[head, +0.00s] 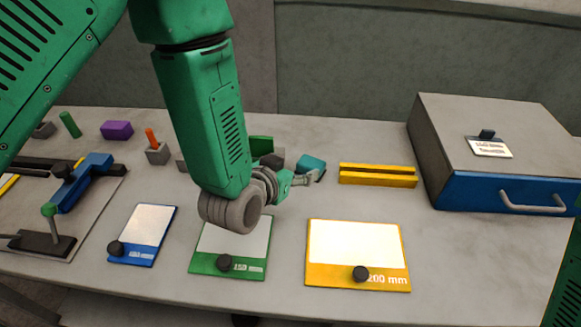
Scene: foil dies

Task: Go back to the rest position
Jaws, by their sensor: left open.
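My left arm comes in from the upper left and hangs over the middle of the table (480,260). My left gripper (308,178) points to the right, open, above the table between the yellow bars and the green-framed card. A teal block (312,163) shows just behind its fingers; whether they touch it I cannot tell. A green part at the right edge seems to be my right arm; its gripper is out of view.
Blue (143,232), green (229,247) and yellow (357,253) framed cards with black knobs line the front. Behind are yellow bars (378,175), a grey box with a blue drawer (500,193), and small blocks. A blue-and-black fixture (82,182) stands left.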

